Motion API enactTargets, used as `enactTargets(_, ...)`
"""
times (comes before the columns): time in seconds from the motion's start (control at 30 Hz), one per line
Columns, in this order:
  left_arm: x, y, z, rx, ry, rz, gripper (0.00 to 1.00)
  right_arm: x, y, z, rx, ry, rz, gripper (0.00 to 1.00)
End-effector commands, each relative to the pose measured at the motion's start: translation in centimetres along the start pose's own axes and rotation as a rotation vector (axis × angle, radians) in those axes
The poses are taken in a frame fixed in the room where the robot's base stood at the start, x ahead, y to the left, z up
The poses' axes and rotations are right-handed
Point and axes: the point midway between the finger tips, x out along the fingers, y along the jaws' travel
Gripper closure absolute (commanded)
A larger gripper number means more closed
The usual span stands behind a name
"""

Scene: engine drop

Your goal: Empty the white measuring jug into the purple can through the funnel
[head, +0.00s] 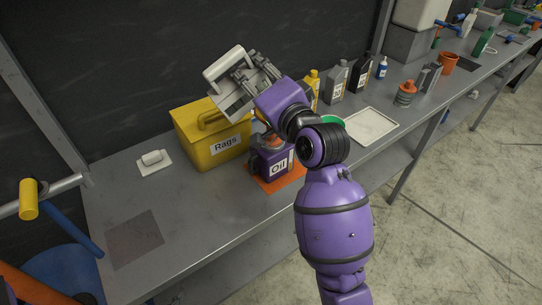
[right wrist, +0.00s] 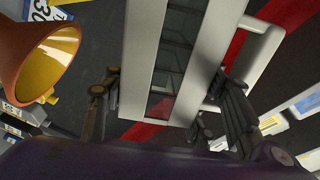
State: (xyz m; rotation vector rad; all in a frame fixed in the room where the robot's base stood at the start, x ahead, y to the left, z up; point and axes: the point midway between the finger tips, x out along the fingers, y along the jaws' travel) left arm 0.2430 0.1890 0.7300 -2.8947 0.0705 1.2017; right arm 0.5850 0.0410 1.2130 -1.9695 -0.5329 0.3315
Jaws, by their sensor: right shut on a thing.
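The white measuring jug (head: 232,97) is held up in the air in the head view, clearly tilted, above and left of the purple can. My right gripper (head: 245,78) is shut on it; the fingers (right wrist: 165,105) show on both sides of it in the right wrist view. I cannot see its contents or any stream. The purple can (head: 263,165), labelled Oil, stands upright on an orange mat. An orange funnel (head: 267,141) shows at the can's top, mostly hidden by my arm. In the right wrist view the funnel (right wrist: 38,58) shows its yellow inside, apart from the jug. My left gripper is out of view.
A yellow Rags box (head: 188,140) stands close left of the can. Several bottles (head: 337,84), a white tray (head: 372,126) and an orange ridged item (head: 405,96) stand to the right. The bench's left front is clear apart from a dark flat patch (head: 134,238).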

Motion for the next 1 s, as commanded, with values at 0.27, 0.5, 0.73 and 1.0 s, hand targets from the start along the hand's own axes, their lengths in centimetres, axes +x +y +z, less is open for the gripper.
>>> enactTargets(0.27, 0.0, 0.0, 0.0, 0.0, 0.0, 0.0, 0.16, 0.0, -2.2, -1.1, -0.001, 0.002, -0.003, 0.8)
enactTargets(0.5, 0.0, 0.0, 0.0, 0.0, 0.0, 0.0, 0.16, 0.0, -3.9, -1.9, -0.001, 0.002, -0.004, 0.8)
enactTargets(0.73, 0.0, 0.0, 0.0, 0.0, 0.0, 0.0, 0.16, 0.0, -4.2, -2.1, 0.0, 0.002, -0.001, 0.8)
enactTargets(1.0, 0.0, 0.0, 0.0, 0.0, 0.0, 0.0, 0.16, 0.0, -4.2, -2.1, -0.016, 0.002, -0.001, 0.8)
